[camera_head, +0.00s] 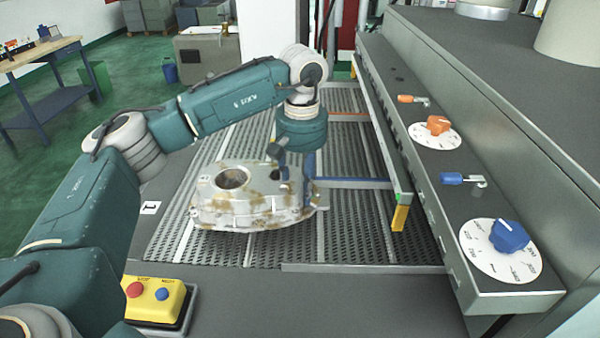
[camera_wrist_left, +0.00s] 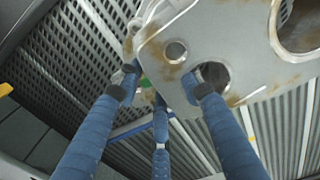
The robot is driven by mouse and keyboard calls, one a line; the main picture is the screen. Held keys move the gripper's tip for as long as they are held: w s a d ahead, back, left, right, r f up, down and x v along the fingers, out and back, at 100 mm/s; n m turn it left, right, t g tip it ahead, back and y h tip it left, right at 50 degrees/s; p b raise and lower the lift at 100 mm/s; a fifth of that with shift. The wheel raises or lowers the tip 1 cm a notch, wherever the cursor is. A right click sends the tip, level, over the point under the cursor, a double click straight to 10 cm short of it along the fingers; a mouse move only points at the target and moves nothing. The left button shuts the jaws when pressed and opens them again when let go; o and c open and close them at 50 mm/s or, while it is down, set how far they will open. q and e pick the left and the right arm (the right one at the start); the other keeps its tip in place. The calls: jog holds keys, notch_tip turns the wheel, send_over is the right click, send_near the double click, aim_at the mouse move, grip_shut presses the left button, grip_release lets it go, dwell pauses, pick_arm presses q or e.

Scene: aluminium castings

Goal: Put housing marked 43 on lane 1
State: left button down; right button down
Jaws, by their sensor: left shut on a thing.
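A silver-grey housing (camera_head: 245,205) with brown stains and a round bore is at the middle of the head view, over the perforated lane bed. My left gripper (camera_head: 291,172) is at its right part, shut on it from above. In the left wrist view the blue fingers of the gripper (camera_wrist_left: 160,85) reach to the edge and a hole of the housing (camera_wrist_left: 215,45). I cannot read a number on the housing. I cannot tell whether it touches the bed. Lane 1 (camera_head: 168,235) has a white plate marked 1 (camera_head: 150,208) at its left edge. My right gripper is not in view.
A grey console (camera_head: 465,205) with orange and blue knobs runs along the right. A rail with a yellow end (camera_head: 399,217) stands beside it. A yellow box (camera_head: 155,300) with red and blue buttons is at the front left. Bare bed (camera_head: 345,235) lies right of the housing.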

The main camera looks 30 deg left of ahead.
pick_arm(q)
jog(key=shift+a+f+p, duration=0.1)
jog(key=shift+f+p, duration=0.5)
jog(key=shift+f, duration=1.35)
jog(key=c, duration=1.2)
grip_release()
jog(key=shift+f, duration=0.1)
jog(key=shift+o, duration=0.2)
jog(key=shift+s, duration=0.1)
jog(key=shift+r+b, duration=0.35)
jog(key=shift+r, duration=0.05)
jog(key=r+b, duration=0.1)
jog(key=r, duration=0.2)
jog(key=r+b, duration=0.1)
jog(key=r, duration=0.3)
jog(key=r+b, duration=0.1)
jog(key=r, duration=0.2)
jog(key=shift+d+r, duration=0.25)
jog(key=shift+r, duration=0.4)
